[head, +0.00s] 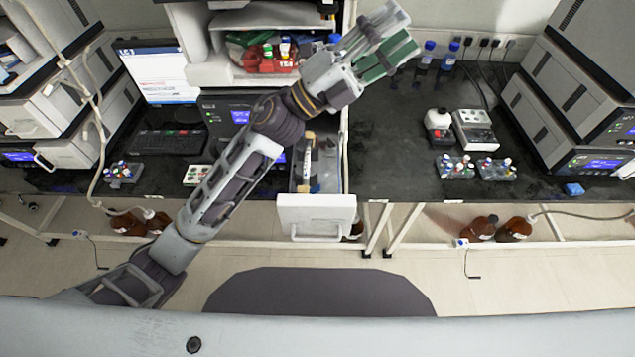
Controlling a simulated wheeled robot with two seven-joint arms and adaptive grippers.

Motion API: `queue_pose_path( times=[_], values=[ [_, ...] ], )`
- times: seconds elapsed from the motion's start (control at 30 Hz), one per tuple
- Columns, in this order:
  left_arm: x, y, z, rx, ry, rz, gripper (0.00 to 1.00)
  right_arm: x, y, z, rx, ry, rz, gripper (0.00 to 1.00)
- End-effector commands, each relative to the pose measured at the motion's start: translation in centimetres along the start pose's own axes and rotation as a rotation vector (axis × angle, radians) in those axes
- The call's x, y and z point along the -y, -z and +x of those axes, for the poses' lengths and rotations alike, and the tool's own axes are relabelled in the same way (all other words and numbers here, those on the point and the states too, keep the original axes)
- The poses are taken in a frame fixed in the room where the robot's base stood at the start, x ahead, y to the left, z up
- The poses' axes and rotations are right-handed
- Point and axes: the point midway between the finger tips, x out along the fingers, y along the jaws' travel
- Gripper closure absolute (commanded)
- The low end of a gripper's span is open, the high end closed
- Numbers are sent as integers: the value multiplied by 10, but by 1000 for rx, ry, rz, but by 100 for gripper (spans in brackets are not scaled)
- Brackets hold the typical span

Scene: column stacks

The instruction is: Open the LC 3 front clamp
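A white drawer (315,215) is pulled out from the middle instrument stack, below my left forearm. Inside it a slim pale column-like piece (308,172) with yellowish ends lies lengthwise, from the back towards the drawer front. The small parts around it are too small to tell apart, so I cannot make out the front clamp or whether it is shut. No LC 3 label is readable. My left gripper (408,28) is raised to the right of the stack, well beyond the drawer, open and empty, with green finger pads showing. My forearm hides part of the stack. My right gripper is not in view.
A tray of bottles (270,57) sits in the stack's upper bay. Blue-capped bottles (447,55), a white device (475,131) and vial racks (455,166) stand on the dark bench (385,150). Other instrument stacks rise at left and right. Brown bottles (481,229) stand below.

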Motion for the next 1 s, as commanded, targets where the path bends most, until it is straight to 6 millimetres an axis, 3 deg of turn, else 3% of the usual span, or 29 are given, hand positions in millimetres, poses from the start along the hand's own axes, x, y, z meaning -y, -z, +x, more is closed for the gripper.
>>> queue_pose_path(
  times=[0.23, 0.5, 0.73, 1.0],
  values=[
    [-2, 70, 19, -339, -64, 174, 61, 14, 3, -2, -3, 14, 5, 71],
    [-25, 130, 9, -692, -176, 351, 61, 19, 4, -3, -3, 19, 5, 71],
    [-51, 158, -19, -981, -308, 493, 61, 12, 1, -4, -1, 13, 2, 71],
    [-81, 160, -66, -1300, -512, 643, 61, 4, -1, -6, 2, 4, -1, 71]
  ],
)
